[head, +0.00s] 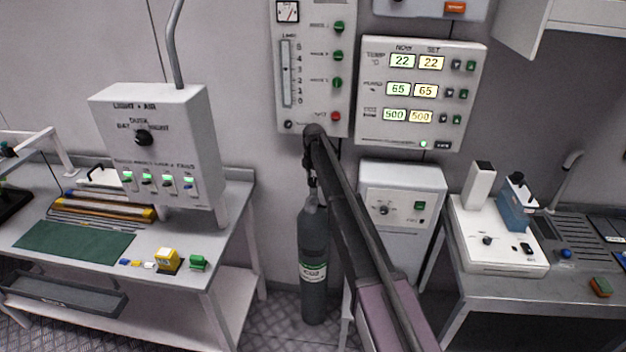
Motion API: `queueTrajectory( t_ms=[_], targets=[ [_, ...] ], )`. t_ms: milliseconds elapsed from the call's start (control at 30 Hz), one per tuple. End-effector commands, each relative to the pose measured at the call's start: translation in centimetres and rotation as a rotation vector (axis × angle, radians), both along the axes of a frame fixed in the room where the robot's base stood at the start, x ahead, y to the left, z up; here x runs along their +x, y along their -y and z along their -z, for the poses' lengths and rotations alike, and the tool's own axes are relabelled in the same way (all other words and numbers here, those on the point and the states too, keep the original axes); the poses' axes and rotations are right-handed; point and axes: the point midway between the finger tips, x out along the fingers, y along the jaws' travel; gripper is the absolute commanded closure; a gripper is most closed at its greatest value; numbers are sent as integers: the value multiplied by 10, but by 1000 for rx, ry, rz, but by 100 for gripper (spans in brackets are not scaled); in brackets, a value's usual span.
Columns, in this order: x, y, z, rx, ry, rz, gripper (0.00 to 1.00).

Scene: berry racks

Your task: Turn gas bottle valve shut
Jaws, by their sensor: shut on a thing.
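A dark grey gas bottle (313,248) with a pale label stands upright on the floor against the back wall, in the middle of the head view. My arm reaches from the bottom right up to the bottle's top. My gripper (312,178) points down at the neck of the bottle and is shut on the valve there. The valve itself is mostly hidden by the gripper, so I cannot tell how far it is turned.
A grey-white cabinet (402,185) stands just right of the bottle, behind my arm. A left bench (225,205) and a right bench (480,300) flank it. Control panels (420,60) hang above. Some patterned floor (275,310) is free around the bottle's foot.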

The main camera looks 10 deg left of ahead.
Motion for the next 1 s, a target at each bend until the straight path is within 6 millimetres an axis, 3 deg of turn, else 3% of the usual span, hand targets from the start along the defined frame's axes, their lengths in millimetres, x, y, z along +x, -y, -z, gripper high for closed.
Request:
queueTrajectory(
  t_ms=[600,1000],
  targets=[
    [-3,1,1,-1,-7,-582,83],
    [-3,1,1,-1,-7,-838,83]
  ],
)
